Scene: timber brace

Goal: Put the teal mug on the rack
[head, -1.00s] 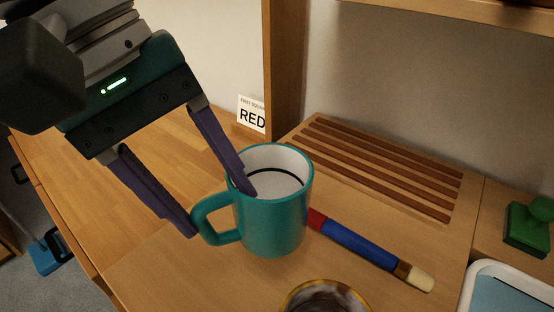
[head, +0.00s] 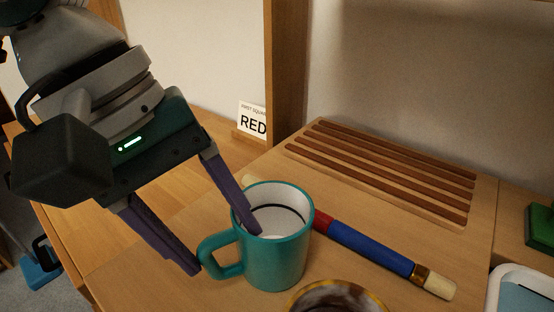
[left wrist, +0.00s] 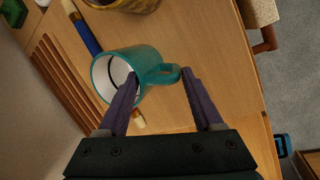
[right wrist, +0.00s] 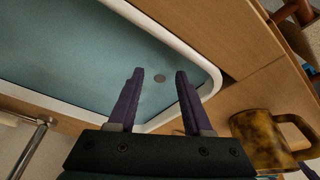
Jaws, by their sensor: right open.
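The teal mug (head: 278,262) stands upright on the wooden worktop in the head view, its handle pointing left. It also shows in the left wrist view (left wrist: 143,58). My left gripper (head: 226,252) is open at the mug: one finger reaches inside the rim, the other is outside, beyond the handle. The left wrist view shows the fingers (left wrist: 160,76) apart with the handle between them. The rack (head: 385,170), a low board of dark slats, lies empty behind and right of the mug. My right gripper (right wrist: 159,73) is open and empty above a blue basin.
A blue-and-red rod (head: 370,248) with pale ends lies between mug and rack. A brown mottled mug (head: 338,298) stands at the front, also in the right wrist view (right wrist: 262,140). The white-rimmed basin (head: 497,290) and a green object (head: 541,228) are at right. A post (head: 284,70) rises behind.

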